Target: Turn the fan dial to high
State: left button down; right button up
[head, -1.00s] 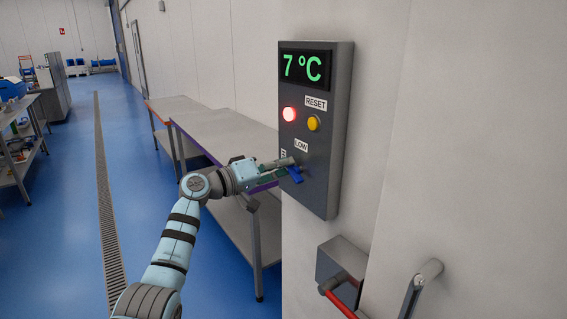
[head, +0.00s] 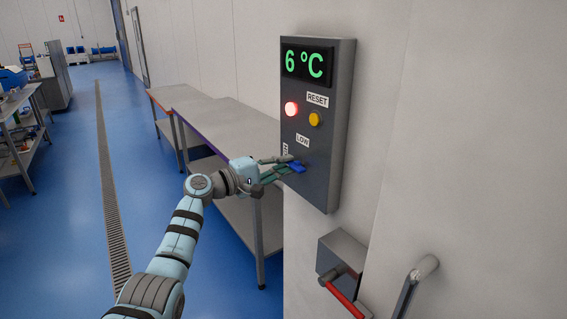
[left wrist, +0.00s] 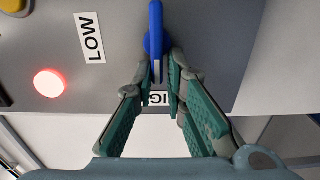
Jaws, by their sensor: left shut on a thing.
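The blue fan dial (head: 296,168) sits low on the dark grey control panel (head: 318,187), below the LOW label (head: 303,140). My left gripper (head: 282,166) comes from the left and is shut on the dial. In the left wrist view the green-padded fingers (left wrist: 159,78) close around the lower end of the blue dial (left wrist: 155,35). The LOW label (left wrist: 90,38) is left of the dial there. A second label (left wrist: 158,99), partly hidden, shows between the fingers with the letters "IG". My right gripper is not in view.
The panel display (head: 304,64) reads 6 °C. A lit red lamp (head: 291,109) and a yellow RESET button (head: 314,119) sit above the dial. A steel table (head: 220,125) stands left of the panel. A red-handled lever (head: 343,300) is below right.

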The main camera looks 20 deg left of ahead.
pick_arm(q)
jog(key=shift+r, duration=0.25)
jog(key=c, duration=1.5)
grip_release()
jog(key=shift+c, duration=0.2)
jog(key=shift+s+d, duration=0.1)
jog(key=shift+d, duration=0.05)
jog(key=shift+f, duration=0.1)
jog(key=v, duration=1.2)
